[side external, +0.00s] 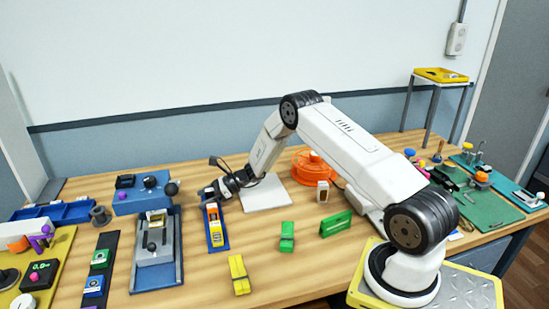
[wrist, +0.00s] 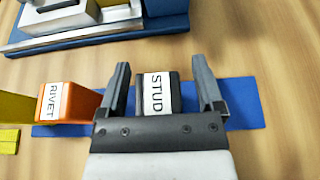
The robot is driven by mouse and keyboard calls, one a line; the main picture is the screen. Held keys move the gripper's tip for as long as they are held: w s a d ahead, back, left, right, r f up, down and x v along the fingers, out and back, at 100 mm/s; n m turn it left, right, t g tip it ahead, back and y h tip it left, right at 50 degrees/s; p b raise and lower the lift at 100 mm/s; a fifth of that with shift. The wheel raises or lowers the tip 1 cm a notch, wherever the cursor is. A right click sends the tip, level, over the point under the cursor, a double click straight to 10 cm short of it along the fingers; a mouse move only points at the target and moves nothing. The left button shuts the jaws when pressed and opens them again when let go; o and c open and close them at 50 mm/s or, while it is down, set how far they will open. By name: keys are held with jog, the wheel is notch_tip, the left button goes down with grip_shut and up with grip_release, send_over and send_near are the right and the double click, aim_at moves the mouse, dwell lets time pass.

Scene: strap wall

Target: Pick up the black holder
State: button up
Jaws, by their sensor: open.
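The black holder (wrist: 173,91), with a white label reading STUD, stands on a blue strip (wrist: 246,104) in the wrist view. My gripper (wrist: 160,66) is open, with one finger on each side of the black holder. A gap shows between each finger and the holder, and the near part of the holder is hidden behind my gripper's body. In the side view my gripper (side external: 212,193) is low at the far end of the blue strip (side external: 225,246), and I cannot make out the black holder clearly there.
An orange holder labelled RIVET (wrist: 66,101) stands left of my gripper on the same strip, with a yellow block (wrist: 14,107) beyond it. A blue-based fixture (side external: 157,250) stands left of the strip. Green blocks (side external: 287,237) and a yellow block (side external: 239,275) lie to the right.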

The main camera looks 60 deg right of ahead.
grip_shut()
jog(key=shift+r, duration=0.15)
jog(key=shift+r, duration=0.75)
jog(key=s+a+r, duration=0.2)
jog(key=s+r, duration=0.9)
jog(key=s, duration=0.2)
jog(key=shift+s+a+r, duration=0.15)
jog(key=shift+s, duration=0.25)
